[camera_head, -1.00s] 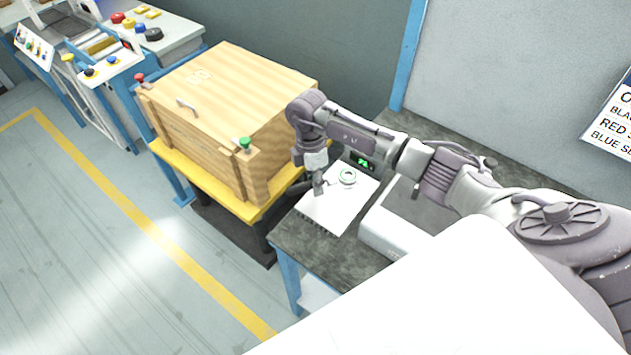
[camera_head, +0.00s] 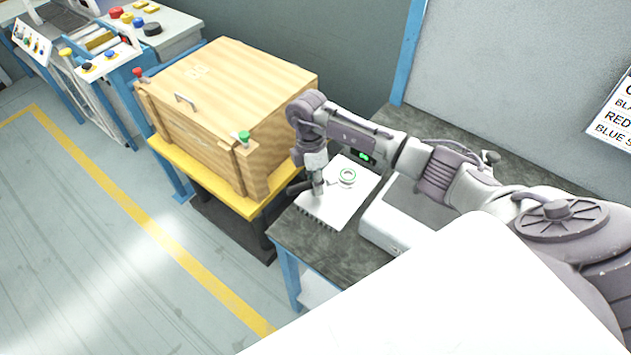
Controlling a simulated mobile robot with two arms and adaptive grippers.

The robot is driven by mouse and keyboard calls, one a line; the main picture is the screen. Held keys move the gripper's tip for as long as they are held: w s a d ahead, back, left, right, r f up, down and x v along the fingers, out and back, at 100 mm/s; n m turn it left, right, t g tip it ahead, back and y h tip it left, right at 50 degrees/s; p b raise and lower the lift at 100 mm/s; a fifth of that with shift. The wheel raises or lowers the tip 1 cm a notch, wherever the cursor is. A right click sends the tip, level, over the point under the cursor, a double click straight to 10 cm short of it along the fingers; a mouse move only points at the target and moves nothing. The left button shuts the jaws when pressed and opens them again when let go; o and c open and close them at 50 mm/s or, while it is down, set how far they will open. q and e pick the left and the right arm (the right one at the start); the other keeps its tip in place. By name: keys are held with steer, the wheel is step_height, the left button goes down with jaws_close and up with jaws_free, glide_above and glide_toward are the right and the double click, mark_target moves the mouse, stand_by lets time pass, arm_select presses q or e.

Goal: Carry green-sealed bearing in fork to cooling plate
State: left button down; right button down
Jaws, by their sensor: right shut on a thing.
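The green-sealed bearing (camera_head: 347,176) is a small pale ring with a green band. It shows over the white cooling plate (camera_head: 345,208), near its back edge. My right gripper (camera_head: 318,196) points down over the plate's left part, left of the bearing. It is shut on what looks like the fork, whose dark handle end (camera_head: 298,187) sticks out to the left. A thin pale part runs from the gripper toward the bearing. I cannot tell whether the bearing rests on the plate or is held just above it by the fork. My left gripper is out of view.
A wooden crate (camera_head: 215,105) with a green knob stands on a yellow-topped stand just left of the dark bench (camera_head: 330,252). A grey-white box (camera_head: 390,232) sits right of the plate. A small display (camera_head: 362,157) is behind the bearing, partly covered by my arm.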

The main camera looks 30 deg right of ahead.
steer(key=shift+f, duration=0.1)
steer(key=c, duration=0.9)
jaws_free()
steer(key=shift+c, duration=0.2)
step_height(320, 180, up, 12)
steer(key=w, duration=0.2)
steer(key=shift+w, duration=0.2)
steer(key=shift+d+f, duration=0.1)
steer(key=shift+f, duration=0.1)
